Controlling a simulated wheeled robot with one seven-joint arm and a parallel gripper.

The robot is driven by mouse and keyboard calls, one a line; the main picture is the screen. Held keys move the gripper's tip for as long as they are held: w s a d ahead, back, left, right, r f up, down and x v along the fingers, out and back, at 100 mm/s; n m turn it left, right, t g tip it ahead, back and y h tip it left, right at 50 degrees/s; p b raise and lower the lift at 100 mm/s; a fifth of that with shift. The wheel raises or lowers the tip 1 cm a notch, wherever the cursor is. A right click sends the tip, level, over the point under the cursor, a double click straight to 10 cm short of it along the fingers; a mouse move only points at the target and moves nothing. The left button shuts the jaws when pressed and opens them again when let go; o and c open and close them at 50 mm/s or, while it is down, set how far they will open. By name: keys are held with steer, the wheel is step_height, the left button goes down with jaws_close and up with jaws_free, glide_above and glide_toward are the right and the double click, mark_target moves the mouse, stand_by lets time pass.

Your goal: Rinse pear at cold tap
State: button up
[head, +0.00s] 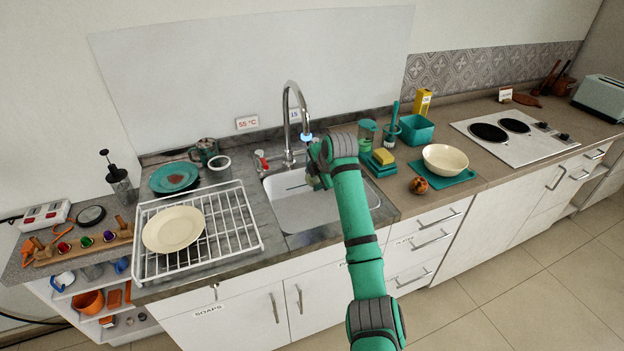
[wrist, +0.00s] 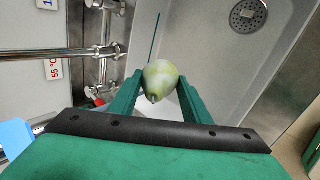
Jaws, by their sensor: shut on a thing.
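The pear (wrist: 160,80), pale green, is between the two green fingers of my gripper (wrist: 158,100), which is shut on it over the sink (head: 290,214). In the head view my arm and gripper (head: 316,178) largely hide the pear. The chrome tap (head: 288,110) arches above the sink, with a blue glow at its spout end, close to my wrist. A red-marked handle (head: 262,160) is on its left, by the 55 °C sign (head: 247,122). The 15 sign (head: 294,115) is on the right. No water stream is clearly visible.
A white dish rack (head: 245,235) with a cream plate (head: 173,229) stands left of the sink. To the right are a yellow sponge (head: 384,156), a teal box (head: 416,129) and a cream bowl (head: 445,159). The drain (wrist: 248,16) shows in the sink floor.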

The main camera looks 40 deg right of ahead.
steer(key=shift+w+a, duration=0.1)
steer(key=shift+a, duration=0.3)
steer(key=s+a, duration=0.2)
steer(key=s, duration=0.5)
steer(key=shift+s, duration=0.4)
stand_by(0.3)
stand_by(1.2)
steer(key=s+a+r, duration=0.1)
steer(key=s+r, duration=0.3)
steer(key=s, duration=0.1)
stand_by(0.5)
stand_by(0.8)
